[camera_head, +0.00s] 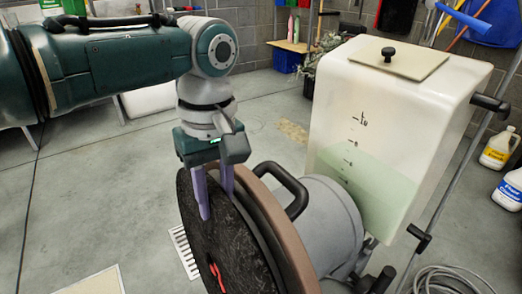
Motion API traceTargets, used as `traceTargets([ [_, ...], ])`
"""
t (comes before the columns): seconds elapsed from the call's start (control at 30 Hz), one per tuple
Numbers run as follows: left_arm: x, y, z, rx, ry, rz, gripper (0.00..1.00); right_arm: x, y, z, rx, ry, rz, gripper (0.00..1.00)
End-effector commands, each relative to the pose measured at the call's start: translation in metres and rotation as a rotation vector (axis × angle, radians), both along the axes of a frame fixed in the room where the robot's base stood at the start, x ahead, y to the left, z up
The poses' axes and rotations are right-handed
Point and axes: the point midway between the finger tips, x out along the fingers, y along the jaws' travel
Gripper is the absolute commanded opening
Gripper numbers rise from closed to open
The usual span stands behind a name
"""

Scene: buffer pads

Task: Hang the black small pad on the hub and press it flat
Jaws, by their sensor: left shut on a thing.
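The black pad (230,241) is a round, dark, rough-looking disc standing on edge in the lower middle, with a small red mark near its centre. My left gripper (216,200) comes down from above and is shut on the pad's upper edge, one purple finger over the near face and the other behind it. The pad stands close against the brown disc (261,183) on the machine's front. I cannot tell whether they touch all round. My right gripper is out of view.
The grey machine body (325,222) with a black curved handle (291,188) lies right of the pad. A translucent tank (400,120) of pale green liquid stands above it. Bottles (499,148) stand at the right edge.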

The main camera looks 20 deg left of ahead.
Motion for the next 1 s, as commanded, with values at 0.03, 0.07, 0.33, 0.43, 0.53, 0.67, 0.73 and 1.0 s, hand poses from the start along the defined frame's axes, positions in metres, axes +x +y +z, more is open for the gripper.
traceTargets([
  [0.03,0.003,-0.002,0.004,-0.006,-0.011,-0.002,0.01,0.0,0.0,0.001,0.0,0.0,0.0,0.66],
  [0.07,0.003,-0.002,0.004,-0.006,-0.011,-0.002,0.01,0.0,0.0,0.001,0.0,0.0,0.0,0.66],
  [0.33,0.002,0.0,0.002,-0.002,-0.005,-0.001,0.56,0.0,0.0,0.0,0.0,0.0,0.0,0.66],
  [0.43,0.001,0.0,0.001,0.0,-0.004,0.0,0.67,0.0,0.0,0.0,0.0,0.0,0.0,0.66],
  [0.53,0.001,0.0,0.001,0.001,-0.002,0.0,0.67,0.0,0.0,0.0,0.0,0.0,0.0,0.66],
  [0.67,0.0,0.001,0.0,0.001,0.0,0.001,0.67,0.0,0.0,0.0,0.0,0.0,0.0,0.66],
  [0.73,0.0,0.001,0.004,0.001,0.0,0.0,0.67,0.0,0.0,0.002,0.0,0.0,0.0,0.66],
  [1.0,0.002,-0.001,0.054,0.0,-0.003,0.0,0.67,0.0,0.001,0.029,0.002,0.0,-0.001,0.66],
])
